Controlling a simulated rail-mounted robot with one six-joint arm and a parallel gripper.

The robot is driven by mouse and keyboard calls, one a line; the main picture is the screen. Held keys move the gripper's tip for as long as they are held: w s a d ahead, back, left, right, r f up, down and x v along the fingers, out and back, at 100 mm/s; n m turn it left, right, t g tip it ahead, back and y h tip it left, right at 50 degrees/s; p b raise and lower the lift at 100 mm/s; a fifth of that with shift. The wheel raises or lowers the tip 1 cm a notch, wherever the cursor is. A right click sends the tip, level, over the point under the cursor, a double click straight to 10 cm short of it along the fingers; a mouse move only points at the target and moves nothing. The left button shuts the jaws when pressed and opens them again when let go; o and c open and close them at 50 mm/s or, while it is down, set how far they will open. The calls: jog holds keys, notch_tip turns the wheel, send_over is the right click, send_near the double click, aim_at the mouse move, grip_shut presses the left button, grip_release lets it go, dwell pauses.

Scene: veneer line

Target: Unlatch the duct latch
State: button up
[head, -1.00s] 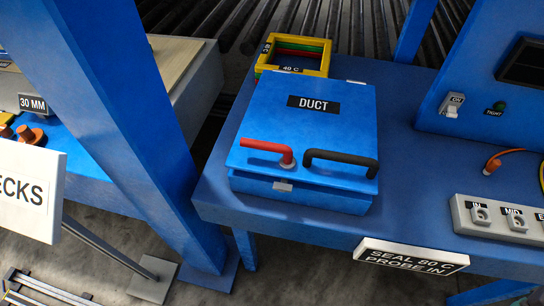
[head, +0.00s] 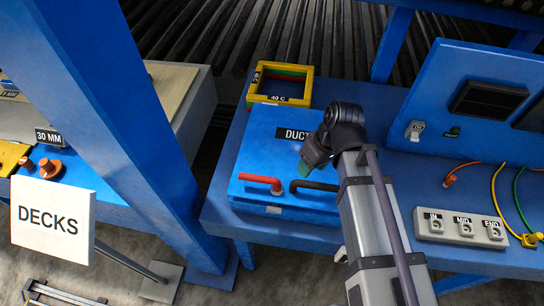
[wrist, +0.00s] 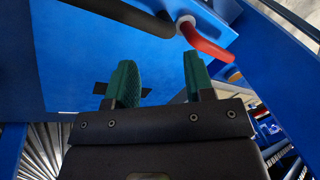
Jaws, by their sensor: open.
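The duct (head: 268,150) is a blue box with a DUCT label, its lid closed. On its front edge sits a red latch handle (head: 262,182), pointing left from its pivot, and a black handle (head: 316,187) beside it. In the wrist view the red latch (wrist: 206,42) is at the upper right, with a white pivot, and the black handle (wrist: 140,14) is left of it. My gripper (wrist: 157,75) has green-padded fingers spread apart with nothing between them. It hovers over the duct lid, apart from the latch. In the head view my arm covers the lid's right part.
A yellow frame (head: 256,87) stands behind the duct. A socket block marked MID and END (head: 461,228) and a control panel (head: 470,100) lie to the right. A blue post (head: 120,130) and a DECKS sign (head: 55,219) stand to the left.

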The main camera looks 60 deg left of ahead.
aim_at(258, 176)
jog(key=s+a+r+n+g, duration=0.2)
jog(key=s+a+r+n, duration=0.1)
jog(key=s+a+n, duration=0.5)
jog(key=shift+n, duration=0.6)
jog(key=b+x, duration=0.6)
jog(key=x, duration=0.1)
jog(key=w+b+x, duration=0.1)
jog(key=b+x, duration=0.2)
jog(key=b, duration=0.1)
jog(key=shift+d+f, duration=0.3)
jog(key=shift+f, duration=0.25)
jog(key=shift+r, duration=0.15)
jog(key=shift+c, duration=0.5)
grip_shut()
